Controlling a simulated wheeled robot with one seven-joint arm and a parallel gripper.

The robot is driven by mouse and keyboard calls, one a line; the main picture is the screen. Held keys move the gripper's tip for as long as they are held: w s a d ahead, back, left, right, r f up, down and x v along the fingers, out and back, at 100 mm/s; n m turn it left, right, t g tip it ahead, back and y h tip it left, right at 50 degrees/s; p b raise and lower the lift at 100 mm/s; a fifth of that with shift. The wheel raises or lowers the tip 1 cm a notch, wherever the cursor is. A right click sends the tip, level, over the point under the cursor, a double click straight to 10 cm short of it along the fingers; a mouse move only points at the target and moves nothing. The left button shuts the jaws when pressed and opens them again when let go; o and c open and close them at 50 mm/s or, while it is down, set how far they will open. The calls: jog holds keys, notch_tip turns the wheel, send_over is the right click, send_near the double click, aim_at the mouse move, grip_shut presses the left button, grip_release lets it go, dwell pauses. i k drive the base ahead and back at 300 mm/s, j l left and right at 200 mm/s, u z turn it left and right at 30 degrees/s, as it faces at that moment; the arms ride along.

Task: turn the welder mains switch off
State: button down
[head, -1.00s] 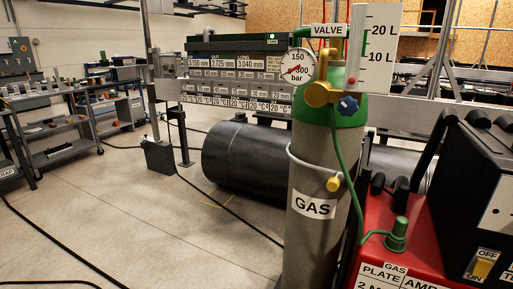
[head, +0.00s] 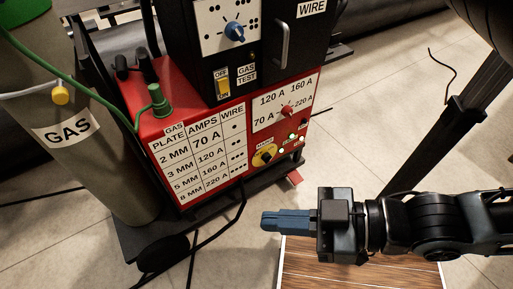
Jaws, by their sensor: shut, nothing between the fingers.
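The red welder (head: 150,95) stands left of my gripper. On the lower right of its front is a yellow rotary switch (head: 265,155) with a dark knob. Its small label and the knob's exact position are too small to read. A yellow rocker switch (head: 223,83) with OFF above and ON below sits higher, on the black wire unit (head: 190,62). My gripper (head: 266,221) has blue fingers, closed and empty, pointing left. In the picture it is below the rotary switch, and no contact shows.
The grey gas cylinder (head: 95,165) stands at left, with a green hose. A black cart rail (head: 225,205) runs below the welder. A wooden board (head: 330,275) lies under my arm.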

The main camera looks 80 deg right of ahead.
aim_at(267, 157)
jog(key=z, duration=0.35)
jog(key=j+z, duration=0.15)
jog(key=z, duration=0.6)
jog(key=k+z, duration=0.2)
jog(key=z, duration=0.25)
jog(key=k+u, duration=0.1)
jog(key=u, duration=0.15)
jog(key=k+u, duration=0.1)
jog(key=u, duration=0.15)
